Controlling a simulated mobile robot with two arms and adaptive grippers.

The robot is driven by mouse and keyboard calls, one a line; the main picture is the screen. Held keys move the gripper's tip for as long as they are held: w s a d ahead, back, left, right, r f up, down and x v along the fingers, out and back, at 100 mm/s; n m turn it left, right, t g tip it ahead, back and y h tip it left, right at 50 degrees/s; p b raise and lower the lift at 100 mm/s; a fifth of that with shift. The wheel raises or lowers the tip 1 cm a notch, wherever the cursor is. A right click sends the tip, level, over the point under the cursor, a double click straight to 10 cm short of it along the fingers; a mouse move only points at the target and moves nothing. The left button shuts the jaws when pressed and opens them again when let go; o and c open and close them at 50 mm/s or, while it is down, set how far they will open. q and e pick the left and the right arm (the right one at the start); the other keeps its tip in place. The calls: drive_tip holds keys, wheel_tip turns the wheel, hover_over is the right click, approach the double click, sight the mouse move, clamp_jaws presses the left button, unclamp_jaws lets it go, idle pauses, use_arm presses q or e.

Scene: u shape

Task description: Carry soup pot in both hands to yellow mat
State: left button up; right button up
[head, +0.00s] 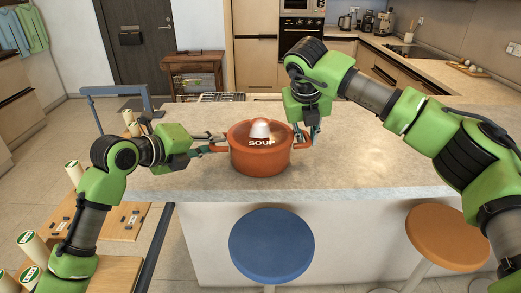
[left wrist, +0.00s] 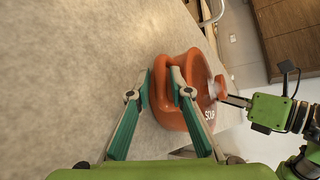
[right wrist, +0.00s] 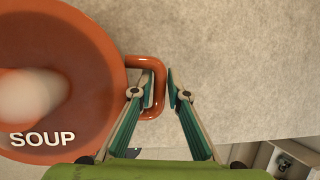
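The orange soup pot (head: 260,155), with a pale lid knob and the word SOUP, sits upright on the grey counter near its front edge. My left gripper (head: 222,143) is at the pot's left handle; in the left wrist view its open fingers (left wrist: 162,88) straddle the orange handle. My right gripper (head: 306,138) is at the right handle; in the right wrist view its fingers (right wrist: 160,90) are apart, one inside the handle loop (right wrist: 158,75), the other outside with a small gap. No yellow mat shows in these views.
The countertop (head: 380,150) is clear around the pot. A blue stool (head: 272,245) and an orange stool (head: 447,237) stand before it. A wooden rack with rolled items (head: 75,172) is at left. A back counter with appliances (head: 385,22) lies behind.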

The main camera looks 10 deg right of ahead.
use_arm(q)
clamp_jaws()
use_arm(e)
clamp_jaws()
use_arm(q)
drive_tip(key=shift+r, duration=0.25)
use_arm(e)
drive_tip(key=shift+w+r, duration=0.1)
drive_tip(key=shift+r, duration=0.05)
use_arm(q)
drive_tip(key=shift+w+r, duration=0.1)
use_arm(e)
drive_tip(key=shift+r, duration=0.15)
